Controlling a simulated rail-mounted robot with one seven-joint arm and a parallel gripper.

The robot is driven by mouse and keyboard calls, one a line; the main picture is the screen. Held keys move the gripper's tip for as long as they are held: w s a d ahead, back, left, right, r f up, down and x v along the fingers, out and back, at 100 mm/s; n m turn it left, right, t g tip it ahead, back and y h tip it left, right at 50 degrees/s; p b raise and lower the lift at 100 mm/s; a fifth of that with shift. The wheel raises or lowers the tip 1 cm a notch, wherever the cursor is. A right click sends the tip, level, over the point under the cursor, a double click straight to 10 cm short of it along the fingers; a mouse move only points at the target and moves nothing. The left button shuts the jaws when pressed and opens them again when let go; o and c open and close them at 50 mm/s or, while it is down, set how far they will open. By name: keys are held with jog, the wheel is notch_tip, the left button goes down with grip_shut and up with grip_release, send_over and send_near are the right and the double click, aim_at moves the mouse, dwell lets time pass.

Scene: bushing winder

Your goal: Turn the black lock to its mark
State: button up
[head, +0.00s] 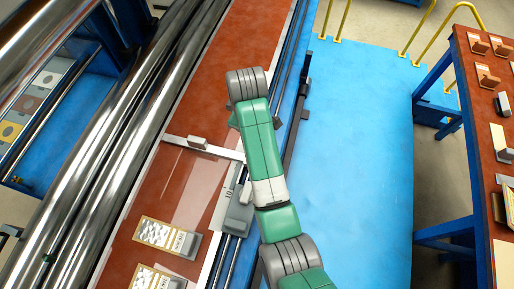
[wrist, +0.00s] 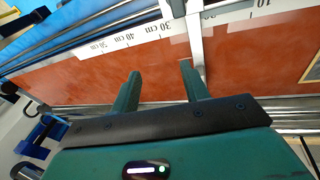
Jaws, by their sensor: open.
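My gripper (wrist: 160,72) is open in the wrist view, its two green fingers apart with nothing between them. It points at the red-brown table (wrist: 80,85) near a white scale (wrist: 135,38) with centimetre marks. A metal crossbar (wrist: 196,45) runs behind the right fingertip; I cannot tell whether they touch. A small dark grey piece (wrist: 177,8) sits on the scale's far side beside this bar; I cannot tell for sure whether it is the black lock. No mark for the lock can be made out. In the head view my arm hides the gripper's fingers.
In the head view, the crossbar (head: 218,151) carries a small grey block (head: 197,142). Shiny rollers (head: 110,130) run along the left. Labelled packs (head: 168,237) lie on the table. A blue platform (head: 355,150) is clear at right, before a bench (head: 470,120) with parts.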

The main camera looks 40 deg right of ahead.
jog(key=s+f+g, duration=0.1)
jog(key=f, duration=0.1)
jog(key=s+d+f+g+y, duration=0.1)
jog(key=s+f, duration=0.1)
jog(key=s+f+n, duration=0.1)
jog(key=f, duration=0.2)
jog(key=shift+s+d+g+y, duration=0.15)
jog(key=shift+s+g+y, duration=0.15)
jog(key=shift+g, duration=0.1)
notch_tip(320, 180, down, 8)
jog(key=shift+r+b, duration=0.2)
jog(key=shift+b, duration=0.25)
jog(key=c, duration=1)
